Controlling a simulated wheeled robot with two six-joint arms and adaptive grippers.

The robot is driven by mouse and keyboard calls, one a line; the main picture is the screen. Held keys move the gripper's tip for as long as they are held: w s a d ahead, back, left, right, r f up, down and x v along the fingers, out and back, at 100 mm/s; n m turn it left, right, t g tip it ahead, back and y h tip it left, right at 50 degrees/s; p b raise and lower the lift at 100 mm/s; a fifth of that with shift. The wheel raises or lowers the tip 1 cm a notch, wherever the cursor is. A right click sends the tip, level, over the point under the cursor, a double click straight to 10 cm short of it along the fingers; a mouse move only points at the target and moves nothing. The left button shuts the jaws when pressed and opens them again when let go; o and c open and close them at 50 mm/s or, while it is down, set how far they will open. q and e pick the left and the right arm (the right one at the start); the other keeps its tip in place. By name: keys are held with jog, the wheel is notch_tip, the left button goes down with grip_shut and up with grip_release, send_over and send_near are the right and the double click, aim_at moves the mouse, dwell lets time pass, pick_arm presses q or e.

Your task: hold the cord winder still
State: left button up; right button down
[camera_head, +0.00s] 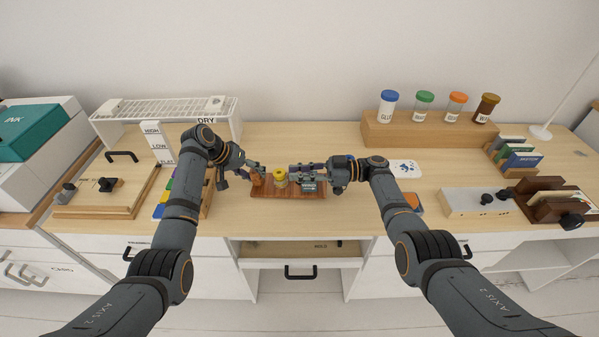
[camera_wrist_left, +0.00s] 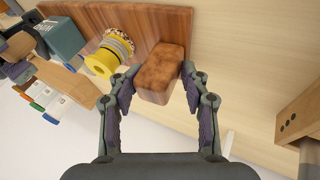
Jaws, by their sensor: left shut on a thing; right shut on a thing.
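The cord winder appears to be the reddish wooden base (camera_head: 272,193) on the desk's front middle, with a yellow spool (camera_head: 280,179) standing on it. In the left wrist view the spool (camera_wrist_left: 103,60) carries tan cord near one end. My left gripper (camera_head: 259,174) is shut on a brown block (camera_wrist_left: 161,73) at the base's left end, one finger on each side. My right gripper (camera_head: 299,174) is at the right of the spool, shut on what looks like a teal block (camera_wrist_left: 64,38). That grip is partly hidden by its own fingers.
A rack with colored tabs (camera_head: 164,199) stands left of my left gripper. A wooden jar stand (camera_head: 430,134) is at the back right. A drawer (camera_head: 300,260) lies below the desk's front edge. The desk behind the base is clear.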

jog(key=c, duration=1.2)
grip_release()
jog(key=shift+f, duration=0.1)
jog(key=shift+d, duration=0.1)
jog(key=d, duration=0.7)
jog(key=shift+d, duration=0.2)
